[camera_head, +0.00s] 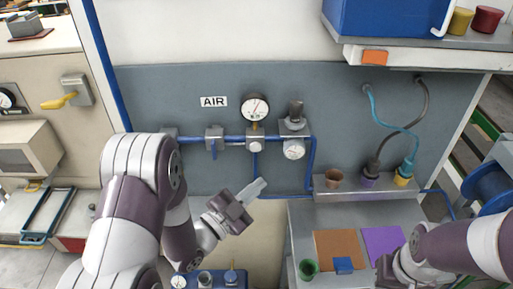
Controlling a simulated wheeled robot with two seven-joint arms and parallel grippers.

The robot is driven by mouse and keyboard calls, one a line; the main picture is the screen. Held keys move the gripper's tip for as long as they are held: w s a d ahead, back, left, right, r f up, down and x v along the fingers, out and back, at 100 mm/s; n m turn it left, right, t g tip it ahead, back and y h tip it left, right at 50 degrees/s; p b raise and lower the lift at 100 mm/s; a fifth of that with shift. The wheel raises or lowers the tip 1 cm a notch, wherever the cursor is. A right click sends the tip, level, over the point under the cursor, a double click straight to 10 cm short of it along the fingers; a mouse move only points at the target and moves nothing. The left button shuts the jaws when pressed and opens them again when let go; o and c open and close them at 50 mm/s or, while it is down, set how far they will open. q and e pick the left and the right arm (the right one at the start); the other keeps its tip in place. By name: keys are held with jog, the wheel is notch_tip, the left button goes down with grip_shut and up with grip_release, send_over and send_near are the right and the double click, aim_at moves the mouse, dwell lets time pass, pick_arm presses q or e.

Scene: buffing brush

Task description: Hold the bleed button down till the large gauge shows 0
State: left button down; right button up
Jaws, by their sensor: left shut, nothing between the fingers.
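A smaller gauge (294,149) hangs under a regulator with a dark knob (296,108), right of the button. A grey valve (214,138) is on the pipe to the left. A shelf (345,188) with cups and hoses stands right. The wall panel just below the pipe is mostly clear.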

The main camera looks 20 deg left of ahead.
aim_at(255, 146)
pick_arm(q)
jog(key=w+a, duration=0.3)
jog(key=w, duration=0.5)
jog(key=shift+w+b, duration=0.3)
jog(key=shift+w, duration=0.1)
pick_arm(e)
jog(key=shift+w+a+f, duration=0.15)
jog(key=shift+a+f, duration=0.1)
pick_arm(q)
jog(key=shift+f, duration=0.15)
jog(key=shift+w, duration=0.15)
pick_arm(e)
jog(key=shift+f, duration=0.2)
dwell(1.1)
pick_arm(q)
jog(key=shift+w+a+b, duration=0.15)
jog(key=shift+w+b, duration=0.15)
pick_arm(e)
jog(key=shift+f, duration=0.1)
pick_arm(q)
jog(key=shift+w+a+b, duration=0.15)
jog(key=shift+w+b, duration=0.15)
jog(key=shift+w, duration=0.15)
pick_arm(e)
jog(key=shift+f, duration=0.3)
dwell(3.8)
